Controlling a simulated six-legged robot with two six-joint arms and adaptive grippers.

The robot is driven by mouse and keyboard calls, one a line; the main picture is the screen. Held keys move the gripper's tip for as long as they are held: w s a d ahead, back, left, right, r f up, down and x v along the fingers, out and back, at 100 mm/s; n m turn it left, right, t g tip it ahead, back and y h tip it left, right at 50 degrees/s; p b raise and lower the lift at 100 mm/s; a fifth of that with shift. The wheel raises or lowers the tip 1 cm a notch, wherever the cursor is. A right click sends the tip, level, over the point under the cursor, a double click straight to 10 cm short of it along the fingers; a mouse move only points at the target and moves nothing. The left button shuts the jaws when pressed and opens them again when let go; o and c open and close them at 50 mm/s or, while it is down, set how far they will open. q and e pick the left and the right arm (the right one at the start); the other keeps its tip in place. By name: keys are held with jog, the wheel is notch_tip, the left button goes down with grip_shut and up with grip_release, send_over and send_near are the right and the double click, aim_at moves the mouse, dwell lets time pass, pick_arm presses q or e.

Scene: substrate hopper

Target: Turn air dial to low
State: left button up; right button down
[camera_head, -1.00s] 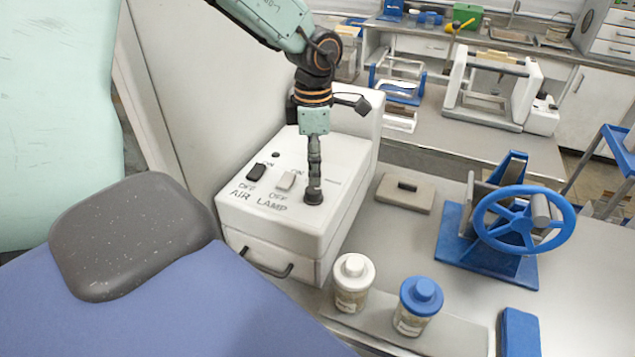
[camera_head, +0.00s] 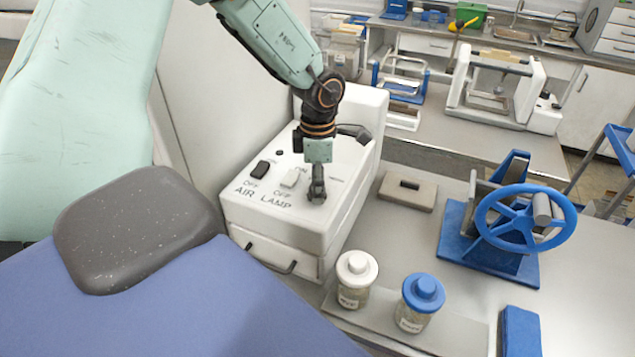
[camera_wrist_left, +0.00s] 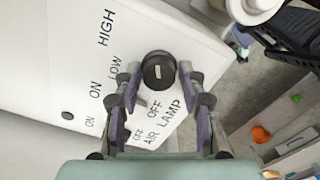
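The white control box (camera_head: 300,228) has a sloped top with AIR and LAMP printed on it. My left gripper (camera_head: 317,196) points down at the right part of this top. In the left wrist view the round black dial (camera_wrist_left: 158,71), with a short pale mark, lies between the two spread fingertips. In the head view the gripper hides most of the dial. My right gripper is not in view.
A white-lidded jar (camera_head: 354,281) and a blue-lidded jar (camera_head: 420,304) stand in front of the box. A grey block (camera_head: 407,192) and a blue handwheel device (camera_head: 525,220) are to the right. A grey pad (camera_head: 138,228) is at the left.

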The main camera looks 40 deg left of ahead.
pick_arm(q)
jog(key=shift+w, duration=0.15)
jog(key=c, duration=0.7)
jog(key=shift+n, duration=0.4)
jog(key=shift+c, duration=0.2)
jog(key=n, duration=0.4)
jog(key=shift+n+p, duration=0.35)
jog(key=shift+n, duration=0.05)
jog(key=n, duration=0.5)
jog(key=shift+a, duration=0.1)
jog(key=n, duration=0.6)
jog(key=shift+n+p, duration=0.3)
jog(key=shift+n, duration=0.1)
jog(key=n, duration=0.6)
jog(key=shift+s+f, duration=0.1)
jog(key=shift+s, duration=0.1)
jog(key=shift+n, duration=0.4)
